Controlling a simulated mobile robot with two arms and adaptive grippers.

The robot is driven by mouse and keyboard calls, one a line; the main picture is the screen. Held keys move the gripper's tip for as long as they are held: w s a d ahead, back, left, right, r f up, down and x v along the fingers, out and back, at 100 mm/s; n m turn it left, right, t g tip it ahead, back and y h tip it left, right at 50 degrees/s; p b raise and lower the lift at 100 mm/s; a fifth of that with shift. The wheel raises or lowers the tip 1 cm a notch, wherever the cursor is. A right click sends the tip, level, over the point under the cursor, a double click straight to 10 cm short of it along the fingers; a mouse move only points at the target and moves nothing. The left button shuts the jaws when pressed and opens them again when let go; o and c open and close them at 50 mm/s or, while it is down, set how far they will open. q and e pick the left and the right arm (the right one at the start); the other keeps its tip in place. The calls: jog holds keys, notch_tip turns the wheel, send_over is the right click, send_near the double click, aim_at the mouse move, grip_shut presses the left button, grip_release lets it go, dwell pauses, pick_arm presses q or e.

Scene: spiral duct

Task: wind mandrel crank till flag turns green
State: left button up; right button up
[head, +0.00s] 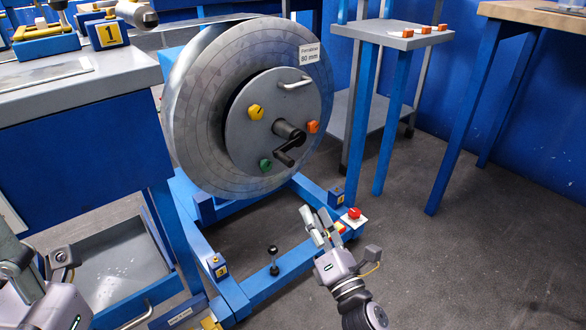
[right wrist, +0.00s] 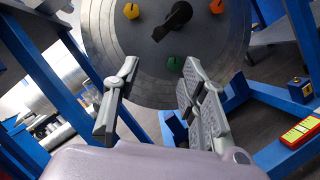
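The mandrel crank is a black arm with a handle (head: 288,146) on the hub at the centre of a large grey metal disc (head: 210,120). It also shows at the top of the right wrist view (right wrist: 175,18). My right gripper (head: 318,226) is open and empty, below and in front of the disc, apart from the crank. In the right wrist view its two fingers (right wrist: 155,100) stand wide apart, with the disc beyond them. My left gripper (head: 40,270) is partly in view at the lower left, its fingers unclear. I cannot make out a flag for certain.
Yellow (head: 255,112), orange (head: 313,127) and green (head: 265,165) knobs surround the crank. A red button (head: 354,214) sits on the blue base frame (head: 265,283), near a black ball-topped lever (head: 273,260). A workbench (head: 75,95) stands left; a small table (head: 385,32) stands right.

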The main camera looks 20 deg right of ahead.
aim_at(286, 160)
jog(key=b+x, duration=0.2)
jog(key=x, duration=1.5)
jog(key=shift+w, duration=0.15)
jog(key=shift+c, duration=0.5)
grip_shut()
jog(key=shift+r, duration=0.1)
